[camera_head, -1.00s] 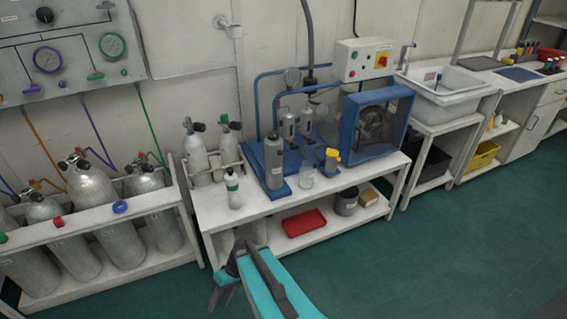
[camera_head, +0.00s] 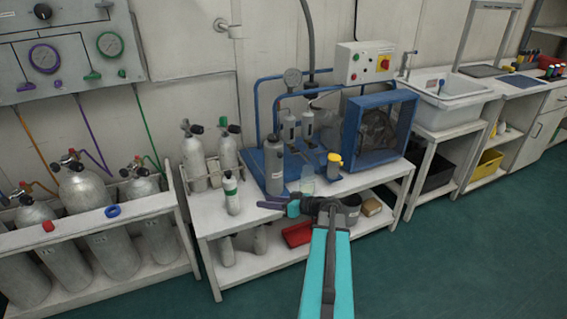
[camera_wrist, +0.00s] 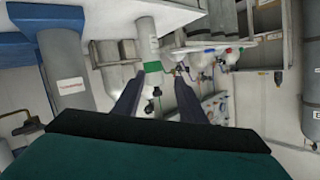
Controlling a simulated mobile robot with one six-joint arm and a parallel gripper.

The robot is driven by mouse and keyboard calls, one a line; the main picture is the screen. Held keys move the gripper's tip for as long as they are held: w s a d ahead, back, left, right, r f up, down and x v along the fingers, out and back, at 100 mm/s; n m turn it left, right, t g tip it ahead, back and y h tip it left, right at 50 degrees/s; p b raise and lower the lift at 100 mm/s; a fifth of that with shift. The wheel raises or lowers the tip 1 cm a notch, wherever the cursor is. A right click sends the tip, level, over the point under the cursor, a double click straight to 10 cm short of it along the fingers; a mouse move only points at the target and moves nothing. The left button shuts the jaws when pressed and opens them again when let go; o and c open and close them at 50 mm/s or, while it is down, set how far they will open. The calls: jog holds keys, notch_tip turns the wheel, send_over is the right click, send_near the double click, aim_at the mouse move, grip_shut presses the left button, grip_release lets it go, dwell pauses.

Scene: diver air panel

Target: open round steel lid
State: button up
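I cannot make out for certain which part is the round steel lid. A grey labelled cylinder (camera_head: 274,172) stands upright on the blue compressor base, with a round top. The cylinder also shows large at the left of the wrist view (camera_wrist: 66,75), its top out of frame there. A dark grey round canister (camera_head: 351,209) stands on the lower shelf, partly hidden by my arm. My gripper (camera_head: 273,202) is at the bench's front edge, pointing left, in front of the grey cylinder. In the wrist view its fingers (camera_wrist: 157,82) are apart with nothing between them.
A white bottle with a green band (camera_head: 232,193) stands on the bench (camera_head: 210,220), left of my gripper. A glass beaker (camera_head: 307,181) and a yellow-topped part (camera_head: 334,166) are behind it. A red tray (camera_head: 297,235) lies below. Floor at the front right is clear.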

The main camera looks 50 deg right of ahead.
aim_at(282, 155)
jog(key=s+d+r+t+h+b, duration=0.1)
jog(key=s+d+r+t+h, duration=0.1)
jog(key=d+r, duration=0.3)
jog(key=s+d+r+t+h+b, duration=0.1)
jog(key=s+d+r, duration=0.4)
jog(key=d, duration=0.5)
jog(key=shift+s+t+h, duration=0.25)
jog(key=shift+t+h, duration=0.25)
jog(key=shift+h, duration=0.1)
jog(key=shift+w+r, duration=0.1)
jog(key=shift+w, duration=0.05)
jog(key=w+p, duration=0.1)
jog(key=w, duration=1.2)
jog(key=shift+w+a+p, duration=0.1)
jog(key=shift+w+p, duration=0.2)
jog(key=shift+p, duration=0.05)
grip_shut()
jog(key=shift+s+a, duration=0.1)
jog(key=shift+a, duration=0.2)
jog(key=shift+d, duration=0.25)
jog(key=shift+w+a+r, duration=0.1)
jog(key=shift+w, duration=0.1)
